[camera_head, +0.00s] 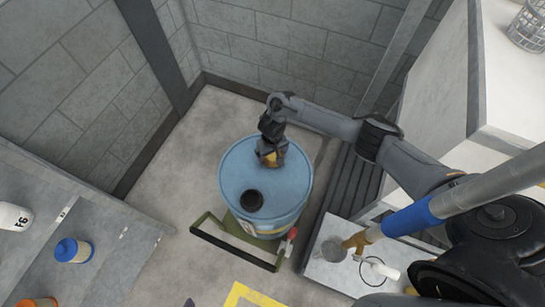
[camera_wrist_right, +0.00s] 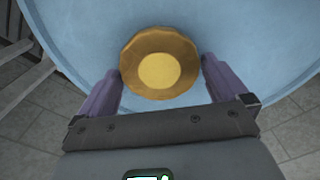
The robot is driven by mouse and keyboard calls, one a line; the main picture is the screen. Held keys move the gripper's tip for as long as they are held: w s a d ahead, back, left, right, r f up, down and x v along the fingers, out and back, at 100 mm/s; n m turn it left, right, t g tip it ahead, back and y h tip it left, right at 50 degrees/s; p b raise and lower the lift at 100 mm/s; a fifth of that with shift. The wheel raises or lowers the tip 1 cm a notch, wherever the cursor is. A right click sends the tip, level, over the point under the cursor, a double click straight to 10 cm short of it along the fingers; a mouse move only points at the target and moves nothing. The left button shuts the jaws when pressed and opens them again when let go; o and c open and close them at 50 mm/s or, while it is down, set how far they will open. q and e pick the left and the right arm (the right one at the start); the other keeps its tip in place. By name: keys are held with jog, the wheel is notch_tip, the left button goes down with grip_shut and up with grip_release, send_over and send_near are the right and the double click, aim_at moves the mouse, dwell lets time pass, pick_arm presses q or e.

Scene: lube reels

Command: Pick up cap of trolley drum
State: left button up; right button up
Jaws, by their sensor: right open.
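The blue trolley drum (camera_head: 232,172) stands on a green trolley (camera_head: 222,243) in the middle of the head view. Its cap is round and brass-coloured; it shows in the right wrist view (camera_wrist_right: 160,70) on the light blue drum top (camera_wrist_right: 255,45). In the head view only a bit of the cap (camera_head: 272,158) shows under my right gripper (camera_head: 270,155). My right gripper is open in the wrist view (camera_wrist_right: 160,75), with one purple finger on each side of the cap. I cannot tell if the fingers touch it. My left gripper is not in view.
A black round fitting (camera_head: 252,200) sits on the drum top near its front edge. Grey block walls (camera_head: 270,45) stand close behind. A grey bench (camera_head: 110,225) with a blue-lidded container (camera_head: 73,250) is at left. A pipe with a blue band (camera_head: 412,218) crosses at right.

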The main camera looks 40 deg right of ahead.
jog(key=c, duration=0.8)
